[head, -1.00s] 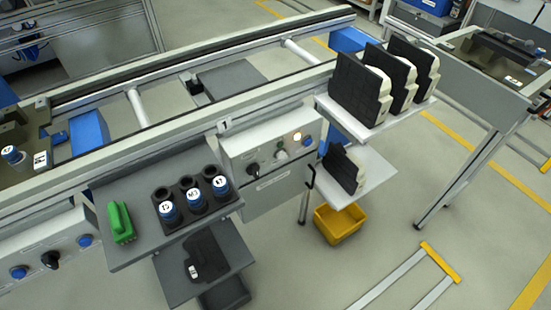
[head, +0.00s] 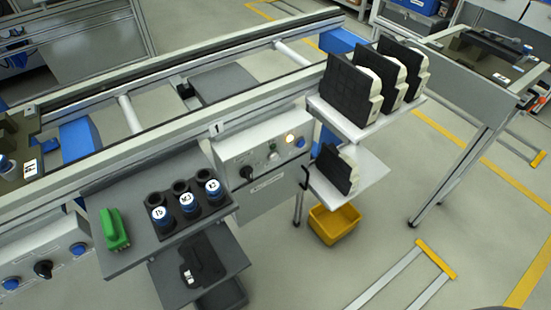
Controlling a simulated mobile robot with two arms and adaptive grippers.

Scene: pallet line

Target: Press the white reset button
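A grey control box (head: 240,152) is mounted on the front of the conveyor rail, in the middle of the head view. Neither gripper shows in the head view, and nothing touches the button.
White shelves (head: 375,126) with black-and-white parts stick out on the right, above a yellow bin (head: 334,222). Open floor (head: 400,210) lies right of the bin.

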